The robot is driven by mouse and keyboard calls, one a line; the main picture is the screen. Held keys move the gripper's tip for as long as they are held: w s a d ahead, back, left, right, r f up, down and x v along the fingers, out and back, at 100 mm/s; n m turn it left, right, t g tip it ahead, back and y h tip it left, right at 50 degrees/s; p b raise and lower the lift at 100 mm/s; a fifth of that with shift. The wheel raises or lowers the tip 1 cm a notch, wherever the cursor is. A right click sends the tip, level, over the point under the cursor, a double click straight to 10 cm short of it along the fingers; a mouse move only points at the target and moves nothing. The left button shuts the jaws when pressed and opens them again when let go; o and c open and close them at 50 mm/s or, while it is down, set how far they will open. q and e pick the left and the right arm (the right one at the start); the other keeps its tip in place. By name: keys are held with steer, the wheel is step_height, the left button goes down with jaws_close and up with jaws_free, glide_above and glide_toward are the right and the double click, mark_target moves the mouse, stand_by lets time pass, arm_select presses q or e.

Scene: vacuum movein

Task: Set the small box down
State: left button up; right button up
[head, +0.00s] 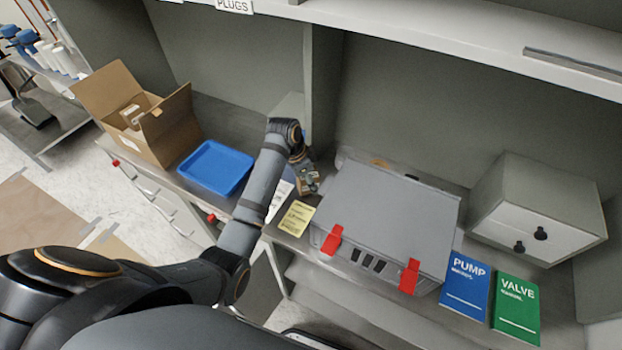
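My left gripper (309,181) is at the far end of my arm, low over the bench beside the grey case's left side. A small brown box (306,188) shows right at its fingers, partly covered by them. The fingers are too small and too hidden to tell whether they are shut on the box. I cannot tell whether the box touches the bench top. My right gripper is not in view.
A grey case (385,215) with red latches stands right of the gripper. A yellow note (296,218) lies in front. A blue tray (216,167) and an open carton (150,120) stand left. A drawer unit (540,208), blue book (465,284) and green book (516,308) are right.

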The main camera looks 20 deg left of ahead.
arm_select(q)
steer(key=shift+f, duration=0.2)
steer(key=o, duration=1.3)
steer(key=shift+f, duration=0.15)
